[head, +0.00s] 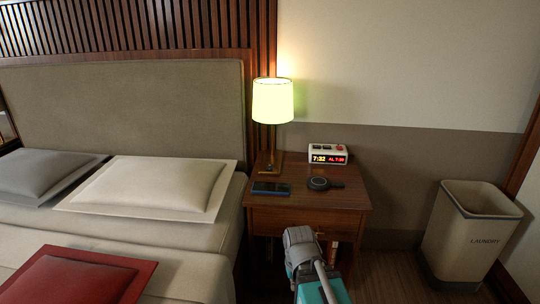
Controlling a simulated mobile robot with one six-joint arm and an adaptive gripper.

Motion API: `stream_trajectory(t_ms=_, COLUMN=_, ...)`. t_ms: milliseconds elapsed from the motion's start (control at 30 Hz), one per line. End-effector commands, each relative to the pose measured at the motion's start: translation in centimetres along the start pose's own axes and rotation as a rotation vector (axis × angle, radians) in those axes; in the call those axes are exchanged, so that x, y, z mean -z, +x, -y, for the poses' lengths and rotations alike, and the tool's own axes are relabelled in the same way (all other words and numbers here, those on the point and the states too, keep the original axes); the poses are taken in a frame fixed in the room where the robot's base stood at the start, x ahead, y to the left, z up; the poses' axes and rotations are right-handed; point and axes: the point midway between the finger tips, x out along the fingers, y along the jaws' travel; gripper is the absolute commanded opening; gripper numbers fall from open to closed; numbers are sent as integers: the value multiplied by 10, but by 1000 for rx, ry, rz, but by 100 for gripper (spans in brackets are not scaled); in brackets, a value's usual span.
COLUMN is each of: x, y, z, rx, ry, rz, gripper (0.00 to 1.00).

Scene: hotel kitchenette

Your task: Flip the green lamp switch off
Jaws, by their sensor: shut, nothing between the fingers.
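The lamp (272,101) stands upright at the back left of the wooden nightstand (330,196). Its pale green-yellow shade glows, so it is lit. A thin brass-coloured stem runs down from the shade to a small base. I cannot make out a switch on the lamp at this size. Part of my own grey and teal arm shows at the bottom centre, in front of the nightstand and well short of the lamp. My gripper's fingers do not show.
On the nightstand are a dark phone (272,188), a round black charger-like item (319,183) and a white alarm clock (327,154). The bed with pillows (148,188) is at left. A laundry bin (470,234) stands at right. Floor between bin and nightstand is clear.

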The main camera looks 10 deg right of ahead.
Motion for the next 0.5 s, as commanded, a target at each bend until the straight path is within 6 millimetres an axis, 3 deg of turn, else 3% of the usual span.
stream_trajectory(t_ms=33, x=0, y=-18, z=0, rx=0, ry=0, rz=0, gripper=0)
stream_trajectory(t_ms=200, x=0, y=-40, z=0, rx=0, ry=0, rz=0, gripper=0)
stream_trajectory(t_ms=500, x=0, y=-52, z=0, rx=0, ry=0, rz=0, gripper=0)
